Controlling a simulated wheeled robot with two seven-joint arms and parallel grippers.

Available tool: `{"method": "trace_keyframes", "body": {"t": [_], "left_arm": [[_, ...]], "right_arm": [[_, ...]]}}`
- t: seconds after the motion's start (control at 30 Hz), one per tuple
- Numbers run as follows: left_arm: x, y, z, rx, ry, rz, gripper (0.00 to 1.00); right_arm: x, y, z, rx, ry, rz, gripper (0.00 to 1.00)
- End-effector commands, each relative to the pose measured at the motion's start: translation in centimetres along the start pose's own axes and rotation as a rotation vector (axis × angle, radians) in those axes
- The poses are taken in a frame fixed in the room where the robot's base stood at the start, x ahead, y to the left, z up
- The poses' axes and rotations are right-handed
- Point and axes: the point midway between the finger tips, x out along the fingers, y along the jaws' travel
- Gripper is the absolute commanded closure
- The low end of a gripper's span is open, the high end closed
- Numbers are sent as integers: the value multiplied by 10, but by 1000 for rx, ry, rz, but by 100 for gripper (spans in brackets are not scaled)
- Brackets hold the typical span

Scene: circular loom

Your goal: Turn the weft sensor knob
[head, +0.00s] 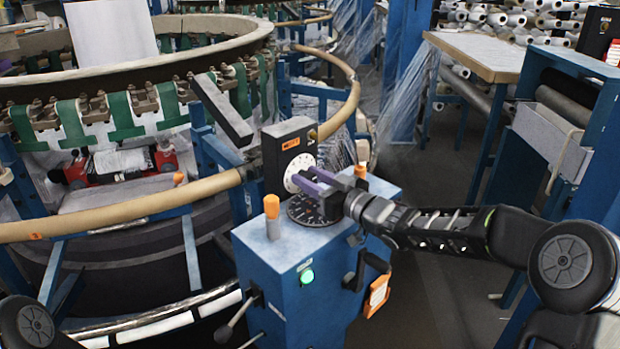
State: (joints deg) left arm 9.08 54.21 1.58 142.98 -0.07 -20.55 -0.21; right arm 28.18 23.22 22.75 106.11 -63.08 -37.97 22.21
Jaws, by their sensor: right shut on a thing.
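The black sensor box (284,151) with an orange label stands at the back of the blue control cabinet (275,262). A white round dial (298,168) is on its front face. My right gripper (304,181) reaches in from the right, and its purple fingers are shut at this dial. The knob between them is mostly hidden by the fingers, so its angle cannot be told. A dark marked dial (306,211) lies on the cabinet top just below the fingers. My left gripper is out of view.
Two orange-topped posts, one at the left front (272,215) and one behind my gripper (360,172), stand on the cabinet. The loom's wooden ring rail (130,211) is close at left. A table (480,52) stands back right. Dark floor (440,165) is open between.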

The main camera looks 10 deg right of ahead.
Motion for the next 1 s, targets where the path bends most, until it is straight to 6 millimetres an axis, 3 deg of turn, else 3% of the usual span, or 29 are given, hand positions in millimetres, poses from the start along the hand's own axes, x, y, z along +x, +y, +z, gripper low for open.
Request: {"method": "trace_keyframes", "body": {"t": [0.37,1.0], "left_arm": [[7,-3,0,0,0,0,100],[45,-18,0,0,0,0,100]], "right_arm": [[0,0,2,-52,0,1,100],[0,-1,3,-442,0,0,100]]}}
